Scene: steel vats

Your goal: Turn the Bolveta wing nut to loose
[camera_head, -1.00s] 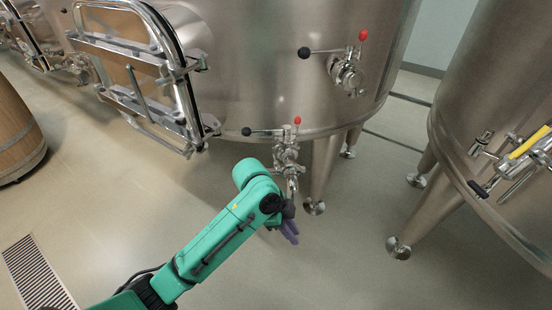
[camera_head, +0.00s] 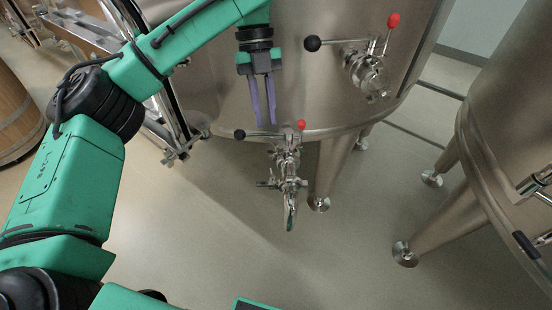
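The lower valve (camera_head: 288,165) hangs under the rim of the middle steel vat, with a red knob (camera_head: 301,125) and a black-knobbed lever (camera_head: 240,134). A small stub (camera_head: 266,184) sticks out on its left side; I cannot tell whether it is the wing nut. The upper valve (camera_head: 366,72) is on the vat wall to the right, and any wing nut there is too small to make out. My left gripper (camera_head: 264,123) points down in front of the vat, just above the lower valve in the picture. Its purple fingers are apart with nothing between them. My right gripper is out of view.
The middle vat (camera_head: 290,85) stands on steel legs (camera_head: 330,175). A second vat (camera_head: 510,120) is at the right. A metal door frame (camera_head: 85,35) is partly behind my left arm. A wooden barrel (camera_head: 15,120) is at the far left. The floor below the valve is clear.

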